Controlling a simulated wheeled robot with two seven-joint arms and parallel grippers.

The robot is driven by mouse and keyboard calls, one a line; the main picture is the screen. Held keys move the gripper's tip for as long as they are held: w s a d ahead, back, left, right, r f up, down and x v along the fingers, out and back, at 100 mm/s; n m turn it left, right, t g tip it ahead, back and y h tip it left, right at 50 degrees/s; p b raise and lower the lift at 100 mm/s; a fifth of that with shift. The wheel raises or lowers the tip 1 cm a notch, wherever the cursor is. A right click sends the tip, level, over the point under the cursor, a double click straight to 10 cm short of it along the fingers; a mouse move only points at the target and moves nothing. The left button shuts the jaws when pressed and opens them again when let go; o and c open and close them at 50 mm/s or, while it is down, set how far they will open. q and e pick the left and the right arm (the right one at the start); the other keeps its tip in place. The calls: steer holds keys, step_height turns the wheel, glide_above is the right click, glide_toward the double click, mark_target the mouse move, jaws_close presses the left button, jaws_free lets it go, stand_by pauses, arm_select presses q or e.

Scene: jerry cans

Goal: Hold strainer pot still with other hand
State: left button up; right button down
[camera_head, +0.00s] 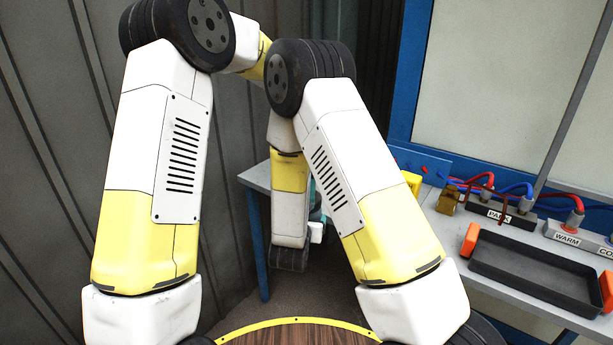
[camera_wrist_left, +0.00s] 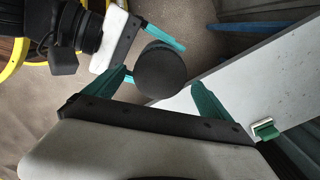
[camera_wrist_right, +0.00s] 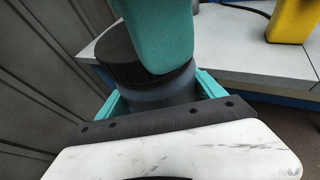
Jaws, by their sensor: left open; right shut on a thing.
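The strainer pot (camera_wrist_right: 165,92) shows in the right wrist view as a grey-blue cylinder with a black ribbed top. My right gripper (camera_wrist_right: 160,84) is shut on its sides. A large teal finger (camera_wrist_right: 160,35) covers part of the top; it looks like one of my left gripper's fingers. In the left wrist view the pot (camera_wrist_left: 160,70) is a dark round disc. My left gripper (camera_wrist_left: 158,78) is open, with one finger on each side of the disc; I cannot tell if they touch it. My right gripper also shows there at upper left. In the head view my arms hide the pot.
A grey table (camera_head: 450,232) stands at the right with a black tray (camera_head: 535,268), a labelled block (camera_head: 500,215) with hoses, and a yellow object (camera_wrist_right: 292,20). A small green and white item (camera_wrist_left: 265,129) is on the grey surface. A grey ribbed wall (camera_head: 40,200) is at left.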

arm_select(q)
steer(key=shift+f, duration=1.05)
steer(key=c, duration=1.4)
steer(key=n, duration=0.3)
steer(key=shift+c, duration=0.3)
steer(key=o, duration=1.6)
steer(key=shift+c, duration=0.2)
